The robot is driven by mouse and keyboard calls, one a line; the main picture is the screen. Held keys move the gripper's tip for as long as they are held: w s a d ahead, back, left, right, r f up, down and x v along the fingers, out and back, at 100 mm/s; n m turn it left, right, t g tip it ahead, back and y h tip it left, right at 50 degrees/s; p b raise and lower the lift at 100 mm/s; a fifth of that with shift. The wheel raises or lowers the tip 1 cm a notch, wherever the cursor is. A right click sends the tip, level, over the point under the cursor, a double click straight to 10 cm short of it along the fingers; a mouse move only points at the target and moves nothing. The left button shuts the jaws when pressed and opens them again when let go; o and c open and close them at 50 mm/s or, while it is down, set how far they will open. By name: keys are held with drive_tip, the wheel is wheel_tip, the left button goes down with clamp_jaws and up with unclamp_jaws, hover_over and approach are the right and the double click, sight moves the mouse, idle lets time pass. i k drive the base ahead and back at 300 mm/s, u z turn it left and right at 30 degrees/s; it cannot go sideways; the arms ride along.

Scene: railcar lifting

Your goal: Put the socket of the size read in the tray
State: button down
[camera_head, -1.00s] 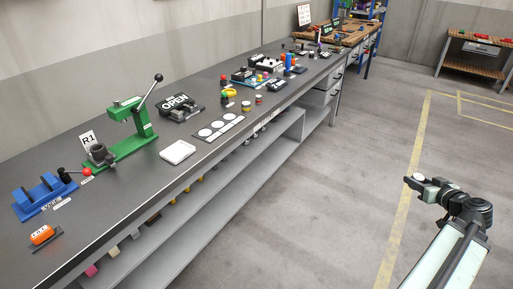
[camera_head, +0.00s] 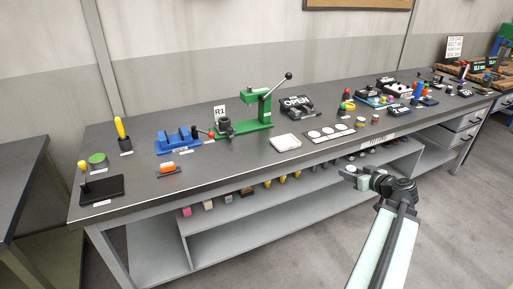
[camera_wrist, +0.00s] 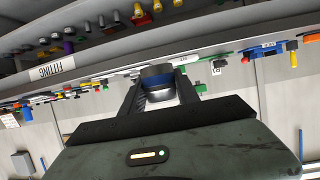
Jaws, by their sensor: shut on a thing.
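My gripper (camera_head: 347,174) is out in front of the bench, near the lower shelf's right part in the head view. In the wrist view my gripper (camera_wrist: 160,90) is shut on a short silver cylinder with a dark blue band, the socket (camera_wrist: 157,76). Its size marking cannot be read. A small white square tray (camera_head: 286,142) lies on the bench top near the front edge, left of my gripper and apart from it. The tray looks empty.
The lower shelf (camera_head: 240,215) holds several coloured pieces. The floor at right is clear.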

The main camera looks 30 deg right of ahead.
sight(285, 143)
drive_tip(key=i, duration=1)
drive_tip(key=u, duration=0.1)
